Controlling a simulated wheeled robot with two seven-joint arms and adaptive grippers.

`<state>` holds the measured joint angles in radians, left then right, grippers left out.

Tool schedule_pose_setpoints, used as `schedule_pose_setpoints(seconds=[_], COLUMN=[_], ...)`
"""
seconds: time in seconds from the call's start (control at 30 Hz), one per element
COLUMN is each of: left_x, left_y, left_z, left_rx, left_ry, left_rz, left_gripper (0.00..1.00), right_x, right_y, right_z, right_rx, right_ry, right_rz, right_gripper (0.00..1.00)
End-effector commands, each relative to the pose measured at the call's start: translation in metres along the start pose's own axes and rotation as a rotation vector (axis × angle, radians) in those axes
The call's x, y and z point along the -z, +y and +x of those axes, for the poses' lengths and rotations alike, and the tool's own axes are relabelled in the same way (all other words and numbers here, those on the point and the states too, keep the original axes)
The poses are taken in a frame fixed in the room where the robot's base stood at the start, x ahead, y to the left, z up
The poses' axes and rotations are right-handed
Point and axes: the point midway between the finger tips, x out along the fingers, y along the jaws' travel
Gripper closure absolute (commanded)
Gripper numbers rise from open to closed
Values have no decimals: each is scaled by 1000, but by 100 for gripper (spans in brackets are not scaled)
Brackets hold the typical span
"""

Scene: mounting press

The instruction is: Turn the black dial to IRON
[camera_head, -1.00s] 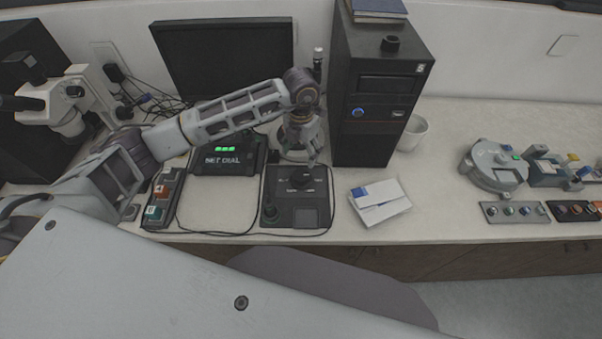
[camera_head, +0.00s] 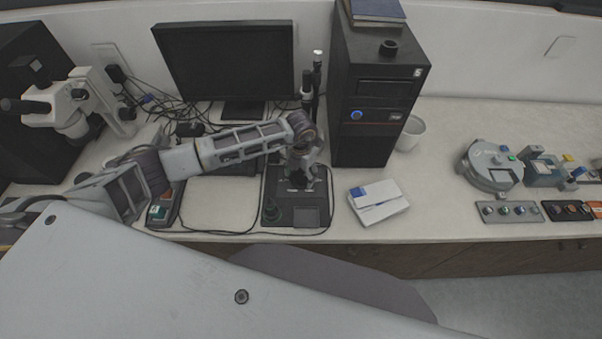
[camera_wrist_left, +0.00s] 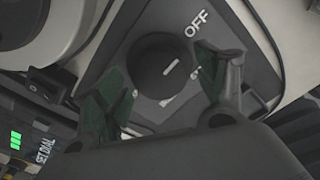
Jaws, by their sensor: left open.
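The black dial (camera_wrist_left: 155,62) is round with a white pointer line and sits on a dark panel (camera_head: 312,217). In the left wrist view its pointer slants to the upper right. The word OFF (camera_wrist_left: 197,23) is printed above and right of it; other labels are partly hidden by the fingers and unreadable. My left gripper (camera_head: 303,184) is over the panel and hides the dial in the head view. In the left wrist view the left gripper (camera_wrist_left: 166,88) is open, with one green-padded finger on each side of the dial. Contact cannot be told. My right gripper is not in view.
A display box (camera_wrist_left: 45,125) with green lit marks and the words SET DIAL stands beside the panel. A black computer tower (camera_head: 368,130) stands behind right, a white box (camera_head: 380,205) to the right.

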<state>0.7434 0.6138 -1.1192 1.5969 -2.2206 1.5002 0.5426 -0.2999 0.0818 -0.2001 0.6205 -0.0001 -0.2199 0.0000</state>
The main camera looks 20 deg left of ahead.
Motion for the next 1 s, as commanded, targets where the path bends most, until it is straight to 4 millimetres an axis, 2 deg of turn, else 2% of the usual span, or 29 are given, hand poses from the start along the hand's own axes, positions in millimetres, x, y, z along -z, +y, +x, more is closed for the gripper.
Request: schedule_pose_setpoints(seconds=[0.37,0.7,1.0], left_x=[0,0,0], left_y=[0,0,0], left_z=[4,3,3], left_rx=[-1,0,0], left_ry=[0,0,-1], left_rz=[0,0,15], left_gripper=[28,72,73], right_x=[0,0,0], right_y=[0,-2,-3], right_z=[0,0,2], right_rx=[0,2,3], right_ry=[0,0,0], right_rz=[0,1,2], right_gripper=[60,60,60])
